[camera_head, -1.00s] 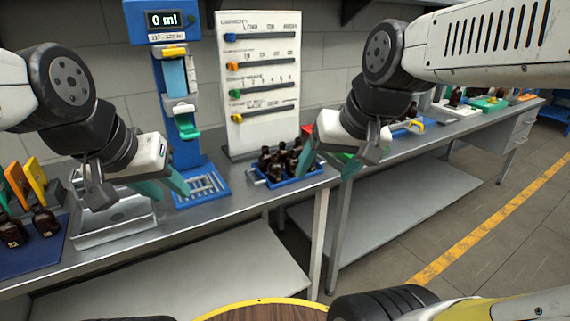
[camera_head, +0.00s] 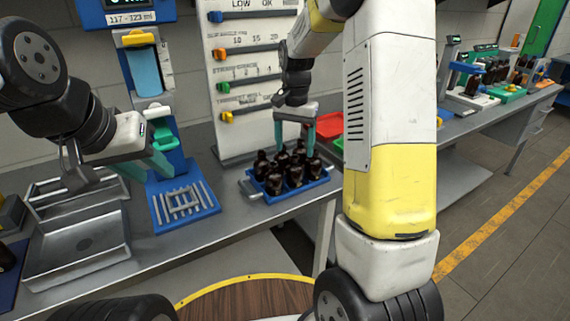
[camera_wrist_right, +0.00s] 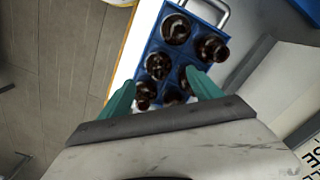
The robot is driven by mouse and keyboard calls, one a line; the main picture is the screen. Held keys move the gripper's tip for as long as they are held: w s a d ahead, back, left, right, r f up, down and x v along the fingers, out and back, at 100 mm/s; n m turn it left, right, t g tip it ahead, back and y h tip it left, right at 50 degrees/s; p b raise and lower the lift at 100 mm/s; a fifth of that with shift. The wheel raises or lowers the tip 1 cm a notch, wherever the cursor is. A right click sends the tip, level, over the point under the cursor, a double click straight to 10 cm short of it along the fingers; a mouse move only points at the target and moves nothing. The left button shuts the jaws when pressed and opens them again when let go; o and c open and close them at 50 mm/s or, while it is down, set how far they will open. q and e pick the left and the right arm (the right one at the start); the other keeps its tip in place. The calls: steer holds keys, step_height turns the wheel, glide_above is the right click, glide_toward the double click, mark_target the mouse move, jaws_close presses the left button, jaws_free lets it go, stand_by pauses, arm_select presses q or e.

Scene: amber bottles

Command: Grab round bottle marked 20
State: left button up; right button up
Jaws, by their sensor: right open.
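Several dark amber bottles (camera_head: 290,166) stand in a blue tray (camera_head: 262,193) on the metal bench. Their markings are too small to read, so I cannot tell which one is marked 20. My right gripper (camera_head: 295,138) is open above the back of the tray, its teal fingers pointing down. In the right wrist view, the fingers of the right gripper (camera_wrist_right: 163,97) spread around the near bottles, and the blue tray (camera_wrist_right: 150,42) lies beyond. I cannot tell whether they touch any bottle. My left gripper (camera_head: 125,165) hangs over the metal trays, its teal fingers partly seen.
A blue dispensing stand (camera_head: 150,95) with a grid base (camera_head: 182,203) stands left of the bottles. A white slider panel (camera_head: 225,80) rises behind them. Empty metal trays (camera_head: 80,240) lie at left. A red bin (camera_head: 328,125) is behind the blue tray.

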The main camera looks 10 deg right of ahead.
mark_target(295, 157)
step_height(295, 157, down, 6)
steer(key=shift+s+r, duration=0.1)
steer(key=shift+s, duration=0.05)
steer(key=c, duration=1.5)
steer(key=shift+r, duration=0.1)
